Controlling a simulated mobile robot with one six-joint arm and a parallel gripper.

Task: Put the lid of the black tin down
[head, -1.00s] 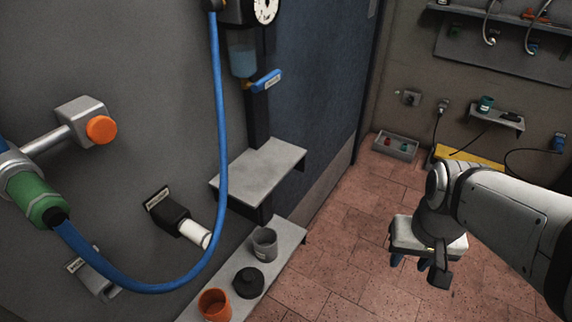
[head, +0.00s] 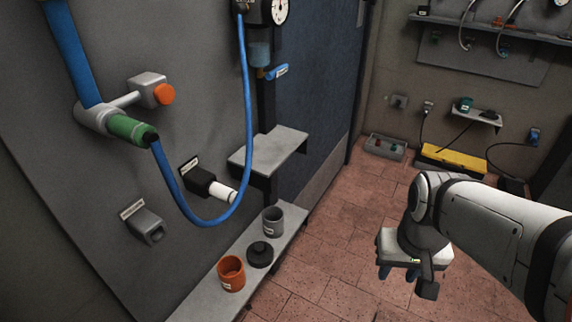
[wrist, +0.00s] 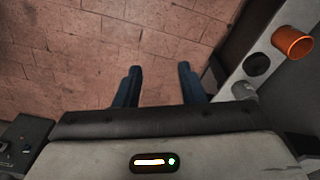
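The black tin (head: 259,259) stands on the low grey shelf, between an orange cup and a grey cup. Its black lid (head: 260,248), with a knob, appears to sit on top. The tin also shows as a dark round shape in the wrist view (wrist: 257,64). My gripper (wrist: 158,88) has its two dark blue fingers apart with only floor tiles between them. In the head view my gripper (head: 397,270) hangs over the floor, well to the right of the shelf and the tin.
The orange cup (head: 231,273) and grey cup (head: 272,222) flank the tin closely. A higher grey shelf (head: 268,152), a black fitting with a white end (head: 210,188) and a hanging blue hose (head: 245,120) are above. The tiled floor (head: 335,255) between shelf and gripper is clear.

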